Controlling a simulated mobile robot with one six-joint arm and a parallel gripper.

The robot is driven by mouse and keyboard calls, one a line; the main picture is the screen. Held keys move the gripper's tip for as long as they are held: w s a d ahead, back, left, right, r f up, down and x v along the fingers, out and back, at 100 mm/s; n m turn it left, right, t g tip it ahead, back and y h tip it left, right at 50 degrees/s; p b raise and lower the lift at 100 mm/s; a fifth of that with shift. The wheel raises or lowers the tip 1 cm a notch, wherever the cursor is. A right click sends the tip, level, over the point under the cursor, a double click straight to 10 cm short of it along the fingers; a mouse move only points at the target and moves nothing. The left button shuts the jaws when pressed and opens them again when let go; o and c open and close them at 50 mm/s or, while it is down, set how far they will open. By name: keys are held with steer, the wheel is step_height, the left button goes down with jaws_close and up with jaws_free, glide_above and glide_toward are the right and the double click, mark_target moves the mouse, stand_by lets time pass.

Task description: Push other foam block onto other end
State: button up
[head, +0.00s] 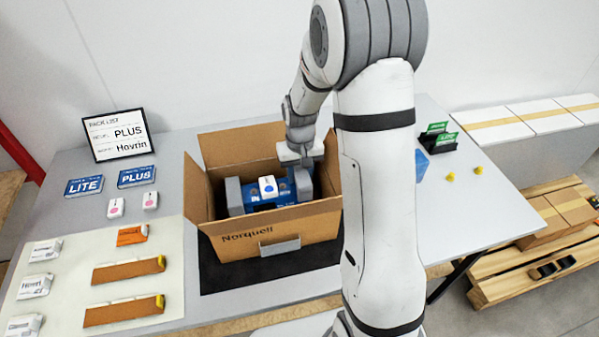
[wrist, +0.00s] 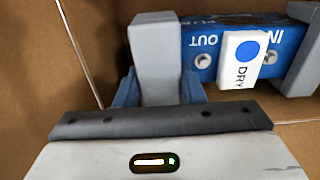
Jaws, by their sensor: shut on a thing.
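The blue analyser (head: 262,208) lies inside the open cardboard box, its IN and OUT ports showing in the wrist view (wrist: 205,42). One grey foam block (head: 234,197) is on its left end in the head view; it shows at the right in the wrist view (wrist: 298,62). The other grey foam block (wrist: 157,70) is between the fingers of my gripper (wrist: 157,92), which is shut on it. This block stands at the OUT end, against or very near the analyser; I cannot tell how far it fits over. A white DRY packet (wrist: 240,60) lies on the analyser.
The box (head: 270,232) has raised flaps and walls close around my gripper. It stands on a black mat (head: 225,277). A PACK LIST sign (head: 118,135), cards and small packs are to the left. A green card holder (head: 437,138) stands at the right.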

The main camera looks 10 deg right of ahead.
steer(key=shift+f+b, duration=0.35)
steer(key=shift+f, duration=0.15)
stand_by(0.5)
steer(key=o, duration=1)
steer(key=shift+o, duration=0.2)
steer(key=shift+r+p, duration=2.25)
steer(key=shift+r, duration=1.3)
steer(key=shift+c, duration=0.3)
